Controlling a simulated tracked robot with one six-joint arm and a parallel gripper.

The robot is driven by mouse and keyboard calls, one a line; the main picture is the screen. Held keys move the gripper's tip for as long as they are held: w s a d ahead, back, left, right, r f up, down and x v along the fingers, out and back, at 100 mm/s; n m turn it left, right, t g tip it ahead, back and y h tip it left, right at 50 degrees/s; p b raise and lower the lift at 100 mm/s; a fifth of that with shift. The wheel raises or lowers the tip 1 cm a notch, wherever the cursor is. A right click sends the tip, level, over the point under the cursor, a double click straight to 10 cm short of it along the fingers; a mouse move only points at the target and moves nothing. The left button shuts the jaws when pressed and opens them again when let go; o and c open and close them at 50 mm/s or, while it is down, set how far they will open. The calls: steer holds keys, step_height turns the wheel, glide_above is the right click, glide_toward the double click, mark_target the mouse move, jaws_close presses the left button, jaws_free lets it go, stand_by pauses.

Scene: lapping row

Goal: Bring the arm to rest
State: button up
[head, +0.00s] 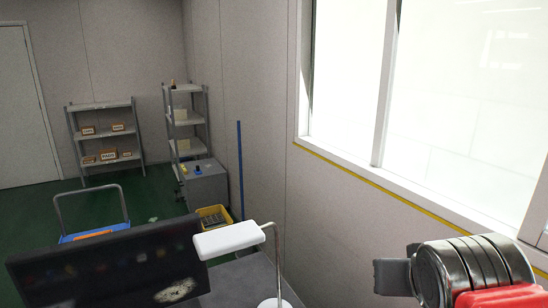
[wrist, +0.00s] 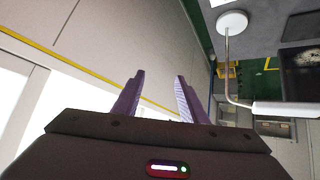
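My gripper (wrist: 160,75) shows in the wrist view with its two purple-grey fingers apart and nothing between them. It is in the air, with the plain wall and its yellow stripe behind the fingers. In the head view my arm's silver and red parts show at the lower right, in front of the wall below the window. The gripper's fingers cannot be made out there.
A white desk lamp (head: 228,239) on a thin stem and a dark monitor (head: 110,265) stand at the front. Behind are a blue cart (head: 95,232), a yellow crate (head: 213,217), a grey cabinet (head: 207,184) and shelves (head: 103,132). A window (head: 340,80) is on the right.

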steer(key=s+a+f+g+y, duration=0.1)
steer(key=s+a+f, duration=0.2)
steer(key=s+f, duration=0.1)
steer(key=s+a+f+n+g+y, duration=0.1)
steer(key=s+a+f+g, duration=0.1)
steer(key=f, duration=0.4)
steer(key=shift+s+a+f+n, duration=0.3)
steer(key=shift+s+a, duration=0.45)
steer(key=shift+s, duration=0.45)
steer(key=shift+c, duration=1)
